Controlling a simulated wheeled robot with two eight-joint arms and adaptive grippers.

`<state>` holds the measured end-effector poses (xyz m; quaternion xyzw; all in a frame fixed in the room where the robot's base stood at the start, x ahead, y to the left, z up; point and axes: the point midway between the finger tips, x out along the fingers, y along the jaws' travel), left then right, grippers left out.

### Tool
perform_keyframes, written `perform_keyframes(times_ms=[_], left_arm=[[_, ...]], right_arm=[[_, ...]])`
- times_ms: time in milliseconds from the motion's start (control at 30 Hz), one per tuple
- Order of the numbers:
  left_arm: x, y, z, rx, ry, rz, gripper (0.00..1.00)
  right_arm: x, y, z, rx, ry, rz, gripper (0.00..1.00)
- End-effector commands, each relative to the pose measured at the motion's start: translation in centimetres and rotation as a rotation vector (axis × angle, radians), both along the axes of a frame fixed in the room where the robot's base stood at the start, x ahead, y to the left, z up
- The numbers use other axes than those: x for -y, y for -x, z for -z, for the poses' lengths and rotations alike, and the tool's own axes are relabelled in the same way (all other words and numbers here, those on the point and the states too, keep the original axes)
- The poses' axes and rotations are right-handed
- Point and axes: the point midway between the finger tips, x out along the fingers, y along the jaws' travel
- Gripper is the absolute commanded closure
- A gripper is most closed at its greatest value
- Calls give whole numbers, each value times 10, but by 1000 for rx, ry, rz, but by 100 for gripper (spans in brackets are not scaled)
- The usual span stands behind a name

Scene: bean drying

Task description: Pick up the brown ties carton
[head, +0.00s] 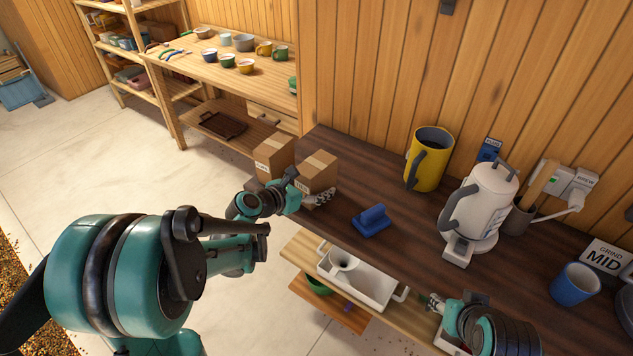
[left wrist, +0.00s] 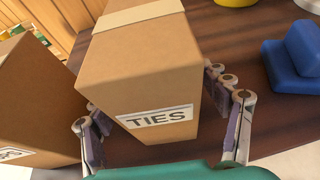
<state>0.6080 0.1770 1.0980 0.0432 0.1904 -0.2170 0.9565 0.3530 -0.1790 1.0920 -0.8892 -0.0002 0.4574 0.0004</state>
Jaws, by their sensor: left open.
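The brown ties carton (head: 317,172) stands near the left end of the dark counter. In the left wrist view the carton (left wrist: 150,80) shows its white TIES label toward me. My left gripper (head: 312,197) is open, with one finger on each side of the carton's lower part; in the left wrist view the gripper (left wrist: 165,130) straddles it. I cannot tell whether the fingers touch it. My right gripper (head: 435,303) is at the counter's front edge, away from the carton; its jaws are too small to judge.
A second brown carton (head: 273,157) stands close on the left of the ties carton. A blue block-like tool (head: 372,220) lies to the right. A yellow pitcher (head: 428,160), a white kettle (head: 482,210) and a blue cup (head: 574,285) stand further right. A white bin (head: 365,287) sits below.

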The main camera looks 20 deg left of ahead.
Motion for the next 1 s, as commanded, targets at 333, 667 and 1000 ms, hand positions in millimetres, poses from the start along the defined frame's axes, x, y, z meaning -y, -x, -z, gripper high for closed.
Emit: perform_keyframes(times_ms=[333,667,1000], left_arm=[[3,-6,3,0,-1,0,43],[3,-6,3,0,-1,0,87],[3,-6,-13,0,-1,0,87]], right_arm=[[0,0,1,0,0,0,59],[0,0,2,0,0,0,59],[0,0,-5,0,0,0,59]])
